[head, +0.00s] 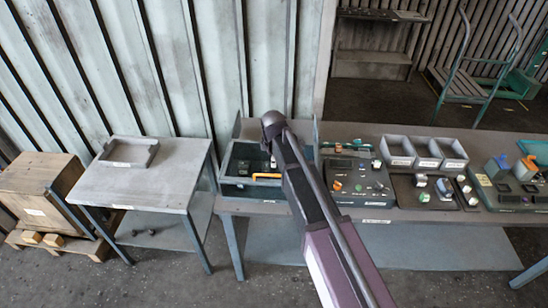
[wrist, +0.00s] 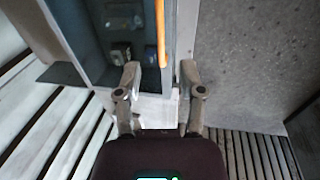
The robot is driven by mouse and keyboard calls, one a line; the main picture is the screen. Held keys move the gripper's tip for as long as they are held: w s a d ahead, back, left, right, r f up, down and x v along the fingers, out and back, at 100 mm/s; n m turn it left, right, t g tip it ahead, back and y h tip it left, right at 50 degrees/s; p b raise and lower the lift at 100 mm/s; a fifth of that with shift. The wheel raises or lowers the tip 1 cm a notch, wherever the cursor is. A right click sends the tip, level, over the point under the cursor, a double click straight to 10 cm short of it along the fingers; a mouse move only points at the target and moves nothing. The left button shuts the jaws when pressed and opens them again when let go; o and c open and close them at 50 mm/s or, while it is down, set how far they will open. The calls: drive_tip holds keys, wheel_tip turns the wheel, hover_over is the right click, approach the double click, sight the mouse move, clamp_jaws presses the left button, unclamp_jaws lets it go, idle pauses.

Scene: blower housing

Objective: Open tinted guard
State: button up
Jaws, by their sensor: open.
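The blower housing (head: 232,190) is a dark grey-green box at the left end of the long bench. An orange handle bar (head: 268,176) runs along its front; the bar also shows upright in the wrist view (wrist: 161,30). A dark, bluish tinted area beside the bar, which looks like the guard (wrist: 100,45), shows blurred parts in the wrist view. I cannot tell its exact angle. My gripper (wrist: 160,76) is open and empty, its fingers on either side of the bar's line, just short of the bar's near end. In the head view my arm hides the gripper.
A grey side table (head: 150,180) with a shallow tray (head: 129,152) stands left of the bench. A device panel (head: 355,182) and grey bins (head: 425,153) stand right of the housing. A corrugated wall (head: 170,70) rises close behind. Open floor lies in front.

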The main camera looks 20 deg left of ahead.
drive_tip(key=d+m, duration=0.2)
drive_tip(key=d, duration=0.4)
drive_tip(key=shift+s+r+m, duration=0.3)
drive_tip(key=shift+s+r, duration=0.15)
idle(0.4)
drive_tip(key=shift+d, duration=0.1)
drive_tip(key=s+d+f+m+b, duration=0.4)
drive_tip(key=d+f+m, duration=0.1)
drive_tip(key=d, duration=0.6)
drive_tip(key=s+d+f+m+g+b, duration=0.1)
drive_tip(key=s+d+f+m+b, duration=0.4)
drive_tip(key=d, duration=0.6)
drive_tip(key=s+d+f+m+g+b, duration=0.1)
drive_tip(key=s+d+f+m+b, duration=0.3)
drive_tip(key=d+m, duration=0.4)
drive_tip(key=s+d+b, duration=0.1)
drive_tip(key=d, duration=0.3)
drive_tip(key=shift+s+f+h, duration=0.15)
drive_tip(key=shift+f+h, duration=0.15)
drive_tip(key=shift+f, duration=0.1)
drive_tip(key=shift+d, duration=0.1)
drive_tip(key=shift+c, duration=0.2)
